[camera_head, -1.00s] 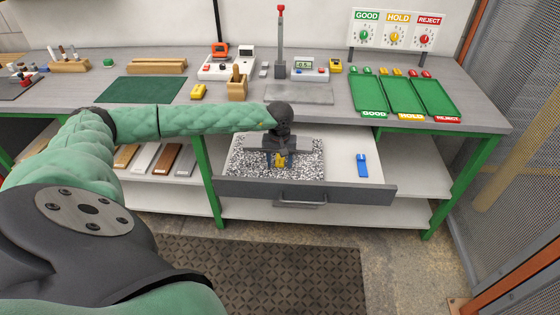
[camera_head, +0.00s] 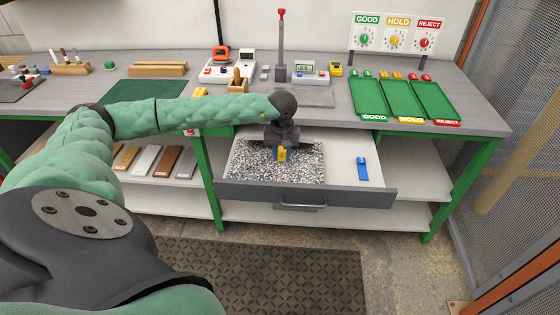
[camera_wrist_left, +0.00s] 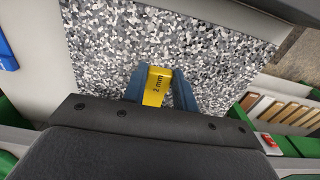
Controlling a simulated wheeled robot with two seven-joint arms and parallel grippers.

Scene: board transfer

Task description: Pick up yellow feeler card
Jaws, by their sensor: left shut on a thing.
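The yellow feeler card (camera_head: 282,154) is in my left gripper (camera_head: 281,150), over the speckled foam in the open drawer. In the left wrist view the card (camera_wrist_left: 157,86) is marked "2 mm" and sits between the two blue fingers of the left gripper (camera_wrist_left: 160,82), which are shut on it. The gripper hides part of the card in the head view. I cannot tell how far the card is from the foam. My right gripper is not in view.
The open drawer (camera_head: 345,195) also holds a blue card (camera_head: 362,168) on its bare right side. Above is the bench top (camera_head: 330,115) with instruments and green trays (camera_head: 400,97). Wooden and metal bars lie on the shelf below left.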

